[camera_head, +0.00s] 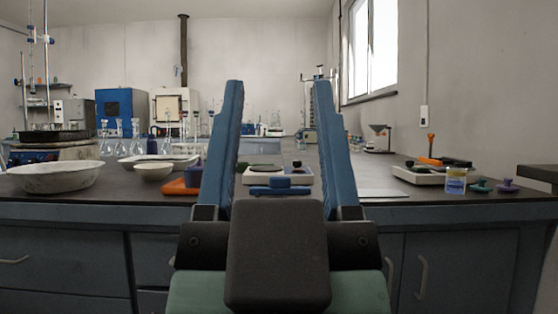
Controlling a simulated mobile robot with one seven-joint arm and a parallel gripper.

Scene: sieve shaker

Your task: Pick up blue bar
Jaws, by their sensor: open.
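A blue bar (280,188), with a raised block on its middle, shows low between my fingers. It appears to be near the front of the dark bench top. The dark block of my gripper comes up close below it, so I cannot tell whether its lower edge is hidden. My gripper (278,86) is open, with its two long blue fingers apart and pointing away over the bench. Nothing is held between them. The fingers frame the bar in the picture, but I cannot tell their distance from it.
A white tray (258,177) sits behind the bar.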

